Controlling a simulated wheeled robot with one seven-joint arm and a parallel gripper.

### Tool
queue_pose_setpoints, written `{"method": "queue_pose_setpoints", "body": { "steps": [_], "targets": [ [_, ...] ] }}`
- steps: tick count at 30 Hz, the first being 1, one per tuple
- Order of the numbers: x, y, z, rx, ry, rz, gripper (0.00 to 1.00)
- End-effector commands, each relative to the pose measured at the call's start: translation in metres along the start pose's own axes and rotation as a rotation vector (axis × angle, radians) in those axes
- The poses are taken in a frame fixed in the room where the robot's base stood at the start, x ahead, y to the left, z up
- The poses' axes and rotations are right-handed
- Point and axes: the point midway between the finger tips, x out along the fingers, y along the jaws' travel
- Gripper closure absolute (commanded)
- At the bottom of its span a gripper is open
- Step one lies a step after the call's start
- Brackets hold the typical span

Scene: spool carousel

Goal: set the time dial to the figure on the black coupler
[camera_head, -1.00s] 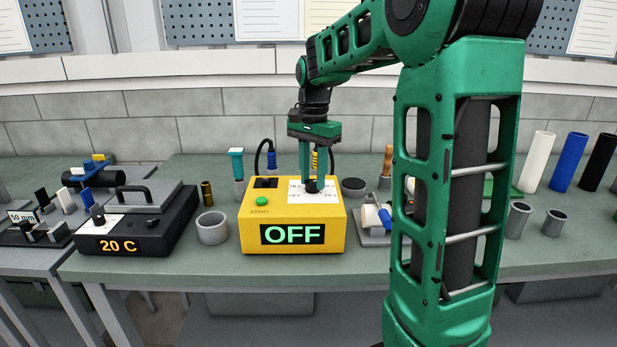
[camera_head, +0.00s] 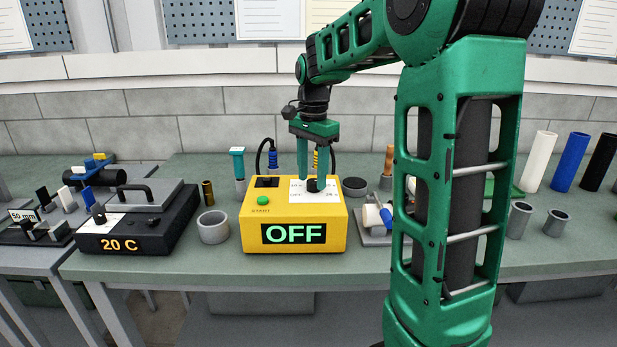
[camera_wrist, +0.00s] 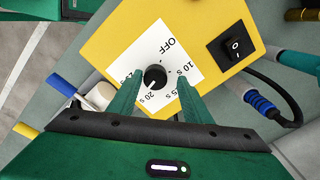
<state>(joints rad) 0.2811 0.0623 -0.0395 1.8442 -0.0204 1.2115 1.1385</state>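The time dial is a black knob (camera_wrist: 155,76) on a white plate (camera_wrist: 177,47) printed OFF, 10 s, 20 s and other partly hidden figures. It sits on top of a yellow box (camera_head: 293,237), whose display (camera_head: 293,233) reads OFF. My gripper (camera_wrist: 160,80) is open, its green fingers on both sides of the knob with visible gaps. In the head view my gripper (camera_head: 313,185) reaches down to the dial from above. A dark short cylinder (camera_head: 354,187) stands right of the box; I cannot tell whether it is the black coupler, and I read no figure on it.
A green button (camera_head: 263,200) and a black rocker switch (camera_wrist: 236,46) are on the yellow box. A grey ring (camera_head: 213,227) and a black heater reading 20 C (camera_head: 121,246) stand left. White, blue and black tubes (camera_head: 599,163) stand far right.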

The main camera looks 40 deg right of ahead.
Motion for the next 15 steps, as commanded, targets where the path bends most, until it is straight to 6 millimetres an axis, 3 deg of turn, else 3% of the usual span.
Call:
{"method": "queue_pose_setpoints", "body": {
  "steps": [10, 15],
  "targets": [
    [0.0, 0.003, 0.0, 0.003, -0.003, 0.007, 0.52],
    [-0.018, 0.002, -0.001, 0.003, -0.002, 0.005, 0.52]
  ]
}}
